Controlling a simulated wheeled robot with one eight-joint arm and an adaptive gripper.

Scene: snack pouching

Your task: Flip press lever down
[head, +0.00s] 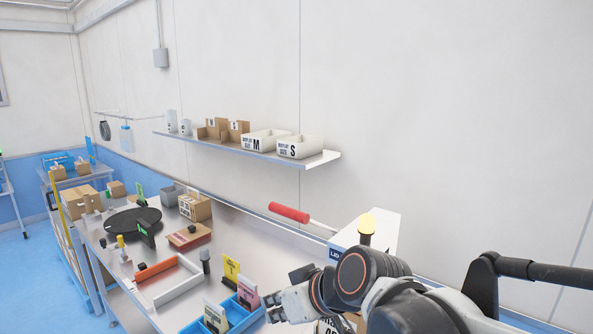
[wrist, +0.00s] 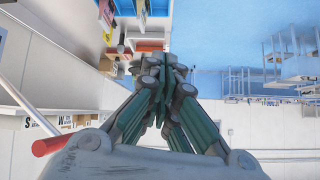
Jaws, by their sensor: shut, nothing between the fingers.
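The press is a white box (head: 383,228) with part of a "LID" label at the right of the head view, largely hidden by my arm. Its lever is a thin metal rod with a red grip (head: 289,212), sticking out up and to the left. In the wrist view the red grip (wrist: 52,146) is at the lower left, with the rod running up and left. My gripper (head: 284,298) is shut and empty, below the red grip in the head picture and apart from it. Its closed fingertips (wrist: 162,62) show in the wrist view.
Below lies a metal bench with a blue divided tray (head: 248,320), an orange-and-white sealer (head: 176,285), a black turntable (head: 132,222) and boxes. A wall shelf (head: 245,147) holds M and S bins. Open space lies between gripper and lever.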

